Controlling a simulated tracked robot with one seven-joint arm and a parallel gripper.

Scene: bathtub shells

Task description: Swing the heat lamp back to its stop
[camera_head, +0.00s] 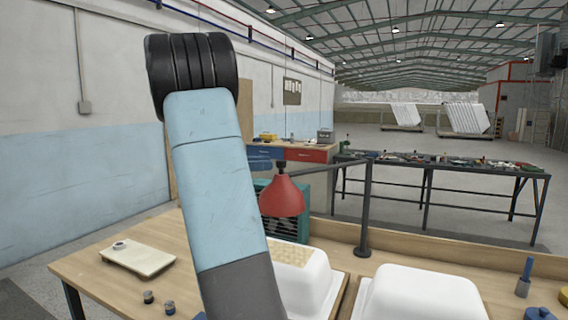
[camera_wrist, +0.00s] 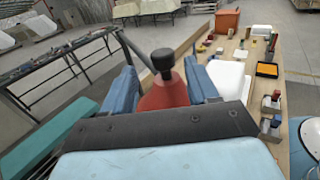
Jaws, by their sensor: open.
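The heat lamp has a red cone shade (camera_head: 283,197) hanging from a dark horizontal arm on a post (camera_head: 365,210) that stands at the workbench's rear edge. In the wrist view the red shade (camera_wrist: 165,95), with a black cap on top, sits between the two blue fingers of my gripper (camera_wrist: 160,68). The fingers are apart, one on each side of the shade; I cannot tell whether either touches it.
White bathtub shells (camera_head: 420,294) rest on the wooden workbench (camera_head: 88,262), one partly behind my arm. A pale tray (camera_head: 138,258) and small pots stand at the left. A blue-handled tool (camera_head: 525,275) stands at the right. A dark-framed bench (camera_head: 440,168) stands behind.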

